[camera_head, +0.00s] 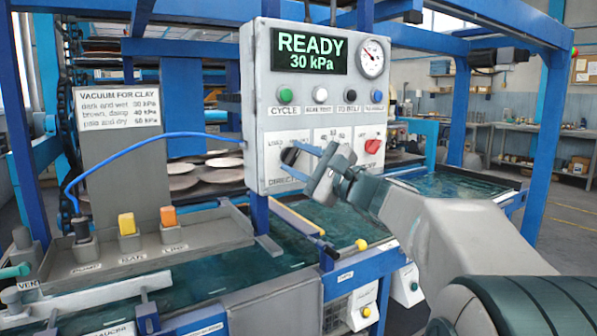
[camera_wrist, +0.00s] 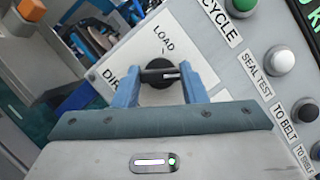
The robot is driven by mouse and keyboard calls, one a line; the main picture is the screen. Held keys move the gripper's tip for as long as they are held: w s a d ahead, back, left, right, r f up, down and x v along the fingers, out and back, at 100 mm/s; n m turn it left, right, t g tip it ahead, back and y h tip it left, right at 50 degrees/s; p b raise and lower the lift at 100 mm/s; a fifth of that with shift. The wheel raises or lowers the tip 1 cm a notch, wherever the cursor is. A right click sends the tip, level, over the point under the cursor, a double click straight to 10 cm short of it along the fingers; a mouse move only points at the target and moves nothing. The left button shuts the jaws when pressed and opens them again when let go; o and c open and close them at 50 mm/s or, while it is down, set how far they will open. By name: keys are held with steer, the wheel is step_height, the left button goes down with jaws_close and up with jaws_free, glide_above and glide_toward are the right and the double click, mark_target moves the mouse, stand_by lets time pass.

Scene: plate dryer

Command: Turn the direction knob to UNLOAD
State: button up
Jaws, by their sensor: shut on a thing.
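The direction knob is black and round with a raised bar; it shows in the wrist view (camera_wrist: 158,82) and, partly covered, in the head view (camera_head: 289,156). My gripper (camera_wrist: 160,76) is shut on the knob's bar, one finger at each end; in the head view my gripper (camera_head: 318,172) reaches the panel from the right. In the wrist view the bar lies level and its white mark is at the right end, not toward the LOAD label (camera_wrist: 164,40) above. I cannot read an UNLOAD label; my gripper hides part of the panel.
The control panel (camera_head: 258,100) reads READY, 30 kPa. A red knob (camera_head: 373,146) sits just right of my gripper. A row of buttons, including a green CYCLE button (camera_head: 286,96), is above. A gauge (camera_head: 372,57) is at the upper right. A blue hose (camera_head: 150,140) runs left.

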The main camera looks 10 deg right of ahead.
steer(key=shift+f+m+t+b, duration=0.15)
steer(key=shift+m+t+b, duration=0.5)
steer(key=shift+m, duration=0.65)
steer(key=o, duration=1)
steer(key=v, duration=1.3)
steer(key=shift+s, duration=0.4)
steer(key=shift+d, duration=0.1)
